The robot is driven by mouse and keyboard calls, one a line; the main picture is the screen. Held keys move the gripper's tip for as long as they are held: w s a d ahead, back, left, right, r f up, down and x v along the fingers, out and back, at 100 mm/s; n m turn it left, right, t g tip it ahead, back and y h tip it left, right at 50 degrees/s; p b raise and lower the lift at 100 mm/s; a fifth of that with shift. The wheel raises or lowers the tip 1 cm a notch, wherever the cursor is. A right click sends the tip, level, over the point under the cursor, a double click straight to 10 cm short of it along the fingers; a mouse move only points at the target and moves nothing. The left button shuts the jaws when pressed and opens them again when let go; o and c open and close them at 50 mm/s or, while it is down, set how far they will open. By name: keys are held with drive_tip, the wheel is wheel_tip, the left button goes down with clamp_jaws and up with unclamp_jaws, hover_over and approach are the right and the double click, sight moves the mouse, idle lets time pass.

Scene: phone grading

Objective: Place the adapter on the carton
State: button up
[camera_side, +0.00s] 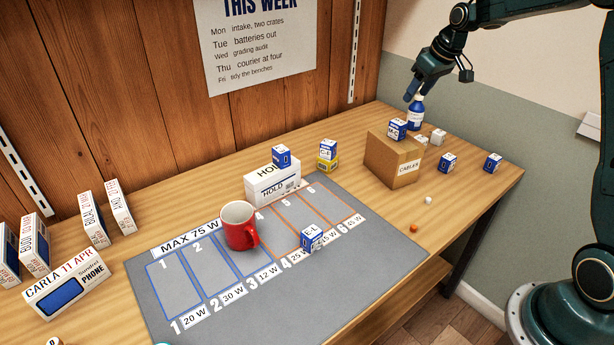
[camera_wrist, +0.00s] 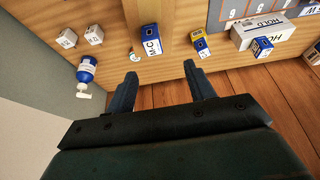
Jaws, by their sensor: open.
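The carton (camera_side: 388,165) is a brown cardboard box marked CABLES, at the right part of the bench in the side view. A small blue and white block lettered M-C (camera_side: 397,129) appears to sit on its top; it also shows in the wrist view (camera_wrist: 150,42). Other similar blue and white blocks, any of which could be the adapter, stand on the grey mat (camera_side: 312,238), the white HOLD box (camera_side: 281,156), a yellow box (camera_side: 327,163) and the bench right of the carton (camera_side: 447,162). My gripper (camera_side: 411,97) is open and empty, near the blue bottle.
A red mug (camera_side: 239,226) stands on the grey mat (camera_side: 160,318). Phone boxes (camera_side: 68,287) line the left. The wooden wall bounds the back.

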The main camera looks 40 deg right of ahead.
drive_tip(key=s+a+r, duration=0.5)
drive_tip(key=s+a, duration=0.2)
drive_tip(key=a, duration=0.1)
drive_tip(key=s+a+r, duration=0.4)
drive_tip(key=s+a, duration=0.4)
drive_tip(key=s+a+f, duration=0.1)
drive_tip(key=s+a, duration=0.2)
drive_tip(key=s, duration=0.5)
drive_tip(key=s+a+f+t, duration=0.1)
drive_tip(key=s+a+f, duration=0.1)
drive_tip(key=s, duration=0.7)
drive_tip(key=shift+a, duration=0.7)
